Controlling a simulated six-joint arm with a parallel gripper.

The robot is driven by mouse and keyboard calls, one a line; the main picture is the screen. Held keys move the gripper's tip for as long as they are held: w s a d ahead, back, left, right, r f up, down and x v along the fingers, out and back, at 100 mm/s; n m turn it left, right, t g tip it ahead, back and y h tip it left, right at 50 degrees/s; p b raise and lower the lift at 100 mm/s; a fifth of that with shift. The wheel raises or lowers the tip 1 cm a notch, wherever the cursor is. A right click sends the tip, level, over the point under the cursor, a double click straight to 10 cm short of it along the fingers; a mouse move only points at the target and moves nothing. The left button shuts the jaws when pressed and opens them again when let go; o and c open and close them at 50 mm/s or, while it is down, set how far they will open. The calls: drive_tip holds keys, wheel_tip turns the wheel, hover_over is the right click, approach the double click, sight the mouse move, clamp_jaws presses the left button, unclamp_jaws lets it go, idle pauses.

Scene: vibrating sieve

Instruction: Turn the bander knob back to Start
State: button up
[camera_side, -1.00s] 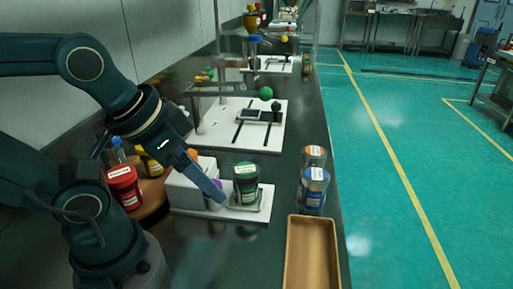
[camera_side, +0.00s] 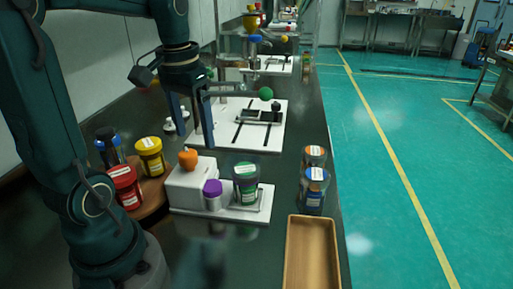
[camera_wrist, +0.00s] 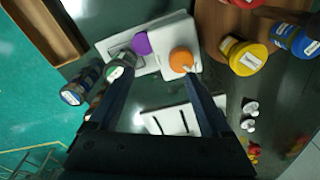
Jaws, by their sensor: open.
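An orange knob (camera_side: 188,158) sits on top of a white box (camera_side: 190,186). In the wrist view the orange knob (camera_wrist: 181,61) shows a small pale mark at its edge. A purple-topped round part (camera_side: 212,190) stands at the box's front. No label naming the bander knob or Start can be read. My gripper (camera_side: 193,132) is open and empty, fingers pointing down, above and behind the box. In the wrist view my gripper's fingers (camera_wrist: 158,78) are spread, with the orange knob beyond the tips and apart from them.
A green-lidded jar (camera_side: 246,180) stands on the white base. Two jars (camera_side: 314,188) and a wooden tray (camera_side: 312,250) are at right. Red (camera_side: 124,184) and yellow (camera_side: 150,154) jars stand left on a round wooden stand. A slotted white board (camera_side: 262,130) lies behind.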

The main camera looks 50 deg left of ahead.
sight(187, 153)
drive_tip(key=a, duration=0.1)
drive_tip(key=a+f+n, duration=0.1)
drive_tip(key=a, duration=0.1)
drive_tip(key=shift+s+a+f+n+g, duration=0.15)
drive_tip(key=shift+s+f+n+g, duration=0.05)
drive_tip(key=shift+f+n+g, duration=0.1)
drive_tip(key=shift+s+a+f+h, duration=0.2)
drive_tip(key=shift+f+h, duration=0.05)
drive_tip(key=shift+h, duration=0.05)
drive_tip(key=shift+f, duration=2.45)
clamp_jaws()
